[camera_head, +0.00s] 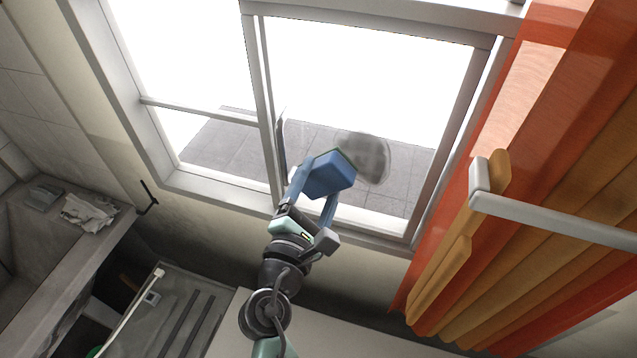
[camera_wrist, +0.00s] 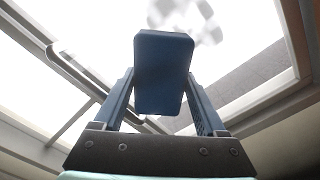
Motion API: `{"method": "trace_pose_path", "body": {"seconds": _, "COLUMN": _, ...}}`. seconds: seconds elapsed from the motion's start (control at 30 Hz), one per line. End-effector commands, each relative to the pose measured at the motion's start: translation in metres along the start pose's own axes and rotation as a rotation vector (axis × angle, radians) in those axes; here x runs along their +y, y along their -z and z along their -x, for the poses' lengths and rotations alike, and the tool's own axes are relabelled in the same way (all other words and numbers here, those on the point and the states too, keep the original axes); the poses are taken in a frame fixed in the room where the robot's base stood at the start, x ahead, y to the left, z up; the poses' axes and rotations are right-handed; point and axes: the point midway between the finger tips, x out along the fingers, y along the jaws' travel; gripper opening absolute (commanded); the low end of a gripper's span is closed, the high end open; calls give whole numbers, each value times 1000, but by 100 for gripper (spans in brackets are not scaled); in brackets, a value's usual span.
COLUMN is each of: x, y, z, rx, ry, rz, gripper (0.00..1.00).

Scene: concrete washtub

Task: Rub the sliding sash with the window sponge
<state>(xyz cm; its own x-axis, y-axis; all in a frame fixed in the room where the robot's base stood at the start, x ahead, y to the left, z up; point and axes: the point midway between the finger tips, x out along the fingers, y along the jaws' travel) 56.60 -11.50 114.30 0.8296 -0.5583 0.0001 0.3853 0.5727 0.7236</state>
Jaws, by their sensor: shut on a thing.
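The window sponge (camera_head: 329,175) is a blue block. My gripper (camera_head: 314,192) is shut on it, with one finger on each side. In the wrist view the sponge (camera_wrist: 161,75) stands upright between the two fingers (camera_wrist: 160,98). The sliding sash (camera_head: 467,110) is the right-hand framed pane of the window. The sponge is in front of the lower part of its glass; I cannot tell for sure whether it touches. A grey smudge (camera_head: 368,158) shows on the glass just right of the sponge, and pale smudges show above the sponge in the wrist view.
An orange curtain (camera_head: 540,150) hangs right of the window, with a pale bar (camera_head: 560,222) in front of it. A concrete washtub (camera_head: 60,255) with a crumpled cloth (camera_head: 88,212) stands at the left. A dark handle (camera_head: 149,197) sticks out below the window's left corner.

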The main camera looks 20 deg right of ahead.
Motion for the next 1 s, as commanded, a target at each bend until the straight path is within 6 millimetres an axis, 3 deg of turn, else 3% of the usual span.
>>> {"method": "trace_pose_path", "body": {"seconds": 0.43, "x": -1, "y": -1, "z": -6, "rx": 0, "ry": 1, "rz": 0, "gripper": 29}}
{"method": "trace_pose_path", "body": {"seconds": 1.0, "x": -25, "y": -27, "z": -5, "rx": 0, "ry": 0, "rz": 0, "gripper": 29}}
